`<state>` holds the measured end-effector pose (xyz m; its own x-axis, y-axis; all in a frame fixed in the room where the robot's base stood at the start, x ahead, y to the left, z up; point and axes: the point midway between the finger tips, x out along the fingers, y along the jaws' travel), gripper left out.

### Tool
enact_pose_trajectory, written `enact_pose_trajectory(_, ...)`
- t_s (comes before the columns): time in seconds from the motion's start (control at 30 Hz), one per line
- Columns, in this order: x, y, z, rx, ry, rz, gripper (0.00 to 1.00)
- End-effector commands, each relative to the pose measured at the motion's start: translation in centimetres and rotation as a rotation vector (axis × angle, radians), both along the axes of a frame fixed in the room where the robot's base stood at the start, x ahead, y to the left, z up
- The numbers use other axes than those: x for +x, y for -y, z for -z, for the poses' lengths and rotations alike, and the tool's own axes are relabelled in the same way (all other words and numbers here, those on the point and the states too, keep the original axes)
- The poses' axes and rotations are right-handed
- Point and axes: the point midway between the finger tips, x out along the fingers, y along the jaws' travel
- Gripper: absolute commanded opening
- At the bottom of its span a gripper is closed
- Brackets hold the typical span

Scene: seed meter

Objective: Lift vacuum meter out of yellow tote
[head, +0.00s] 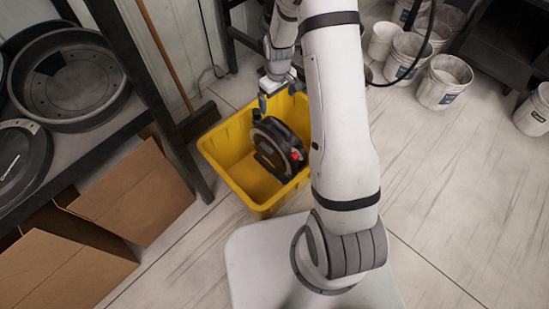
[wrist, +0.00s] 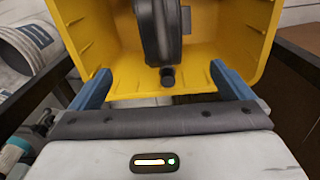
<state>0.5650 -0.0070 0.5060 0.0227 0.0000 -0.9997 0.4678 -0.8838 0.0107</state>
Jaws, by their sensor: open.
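The vacuum meter (head: 277,148) is a black, round, thick disc with a small red part at its right side. It stands on edge inside the yellow tote (head: 231,179), and part of the tote is hidden behind my arm. In the wrist view the meter (wrist: 158,35) shows edge-on at the top centre, with a dark round knob at its lower end, inside the yellow tote (wrist: 235,40). My gripper (head: 278,100) is above the tote's far side. Its blue fingers (wrist: 158,88) are spread wide and empty, with the meter beyond them and apart from them.
A dark shelf (head: 75,160) with round metal pans stands at the left, above cardboard boxes (head: 130,190). A broom (head: 197,122) leans beside the tote. White buckets (head: 444,82) stand at the upper right.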

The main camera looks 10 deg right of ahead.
Motion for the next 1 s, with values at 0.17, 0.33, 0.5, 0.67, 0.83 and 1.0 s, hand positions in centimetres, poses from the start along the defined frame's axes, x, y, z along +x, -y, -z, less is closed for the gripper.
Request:
enact_pose_trajectory(0.17, 0.7, 0.0, 7.0, 0.0, -0.021, -0.037, 1.0)
enact_pose_trajectory(0.33, 0.7, 0.0, 9.1, 0.0, -0.024, -0.046, 1.0)
enact_pose_trajectory(0.5, 0.6, 0.1, 10.8, 0.0, -0.024, -0.045, 1.0)
enact_pose_trajectory(0.67, 0.2, 0.1, 12.4, -0.001, -0.025, -0.045, 1.0)
enact_pose_trajectory(0.83, -0.2, 0.2, 15.1, 0.0, -0.026, -0.044, 1.0)
enact_pose_trajectory(1.0, -0.1, 0.2, 15.7, -0.001, -0.023, -0.044, 1.0)
